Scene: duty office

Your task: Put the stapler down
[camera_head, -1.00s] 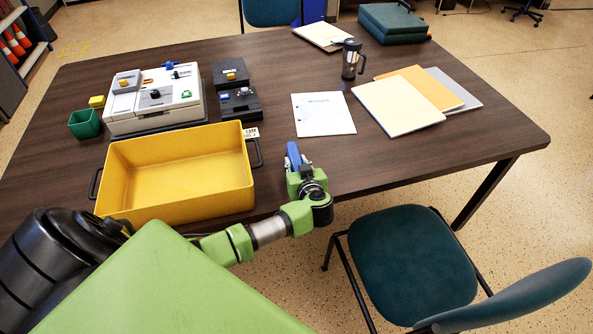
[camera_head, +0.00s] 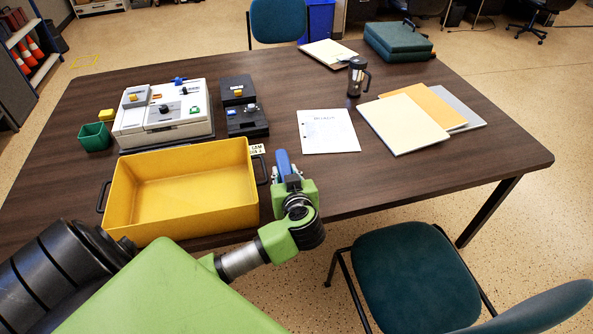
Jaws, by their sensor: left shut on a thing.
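A blue stapler (camera_head: 283,163) sticks out from the front of my left gripper (camera_head: 288,179), which is shut on it. The gripper is over the near edge of the brown table (camera_head: 420,180), just right of the yellow bin. Much of the stapler is hidden by the gripper. I cannot tell whether the stapler touches the table. My right gripper is not in view.
The empty yellow bin (camera_head: 190,216) stands left of the gripper. A white paper (camera_head: 328,131) lies ahead, with folders (camera_head: 403,124) and a dark mug (camera_head: 355,78) farther right. A white device (camera_head: 165,113) stands behind the bin. The right front tabletop is clear. A chair (camera_head: 415,275) is near.

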